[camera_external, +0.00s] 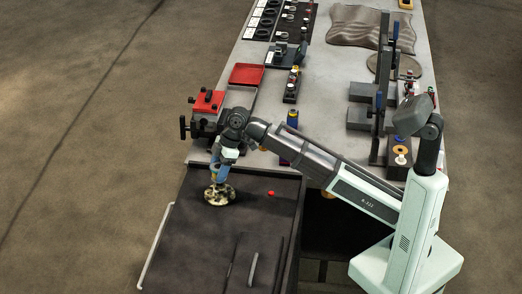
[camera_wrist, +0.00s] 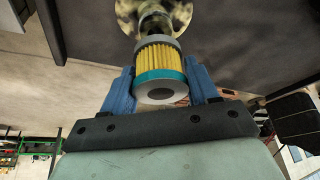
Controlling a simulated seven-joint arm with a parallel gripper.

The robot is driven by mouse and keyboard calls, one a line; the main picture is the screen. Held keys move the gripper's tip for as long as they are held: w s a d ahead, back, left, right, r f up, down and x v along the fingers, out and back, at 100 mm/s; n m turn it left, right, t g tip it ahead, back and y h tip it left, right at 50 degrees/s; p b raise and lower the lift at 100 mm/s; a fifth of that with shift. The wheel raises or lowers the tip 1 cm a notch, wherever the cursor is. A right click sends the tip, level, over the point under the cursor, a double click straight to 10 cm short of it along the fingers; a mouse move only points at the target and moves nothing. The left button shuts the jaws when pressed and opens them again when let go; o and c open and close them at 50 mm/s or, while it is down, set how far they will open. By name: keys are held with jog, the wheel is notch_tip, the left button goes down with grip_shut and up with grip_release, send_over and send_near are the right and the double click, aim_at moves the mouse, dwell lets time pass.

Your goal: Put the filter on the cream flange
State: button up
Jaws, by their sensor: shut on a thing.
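The filter (camera_wrist: 158,56) has yellow pleats, a teal band and a grey end cap with a dark hole. My gripper (camera_wrist: 161,78) is shut on it, with a blue finger on each side. In the external view my gripper (camera_external: 220,168) is low over the cream flange (camera_external: 219,197), and the filter is mostly hidden there. The flange, mottled cream and black, also shows in the wrist view (camera_wrist: 181,12), directly beyond the filter's far end. The filter lines up roughly with the flange's central stub; I cannot tell whether they touch.
The flange lies on a dark drawer-like surface (camera_external: 200,240) with a pale handle (camera_external: 157,245). A small red thing (camera_external: 271,194) lies right of it. A red-topped vise (camera_external: 207,102) stands behind my wrist, near a red tray (camera_external: 246,74). The dark surface in front is mostly clear.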

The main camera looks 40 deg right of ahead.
jog(key=shift+f, duration=1.45)
jog(key=shift+f, duration=0.1)
jog(key=o, duration=1.1)
jog(key=v, duration=1.2)
jog(key=shift+a, duration=0.1)
